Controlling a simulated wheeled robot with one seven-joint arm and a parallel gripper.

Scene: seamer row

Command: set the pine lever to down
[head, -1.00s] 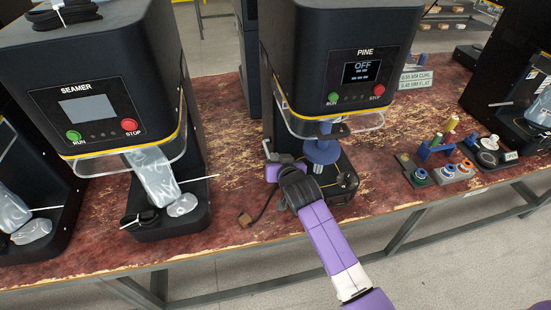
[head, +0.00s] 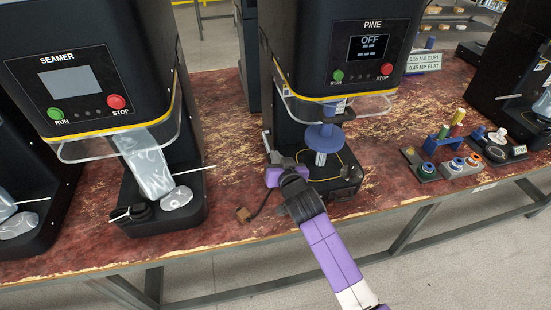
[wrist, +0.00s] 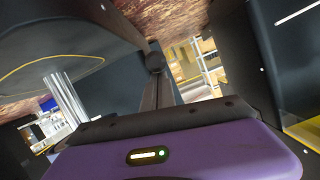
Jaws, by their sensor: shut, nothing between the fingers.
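The PINE machine (head: 345,60) stands right of centre in the head view, its screen reading OFF. A slim grey bar (head: 266,141) at its left side looks like the pine lever; its full tilt is hard to make out. My gripper (head: 272,160) is low at the machine's left front, beside the bar. Its dark shut fingers (wrist: 157,90) are empty and reach close to the knob; contact cannot be told.
The SEAMER machine (head: 85,90) stands to the left. A blue disc (head: 324,137) sits under the PINE head, above its base. Small coloured parts (head: 445,150) stand to the right. Worn red bench is bare between machines.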

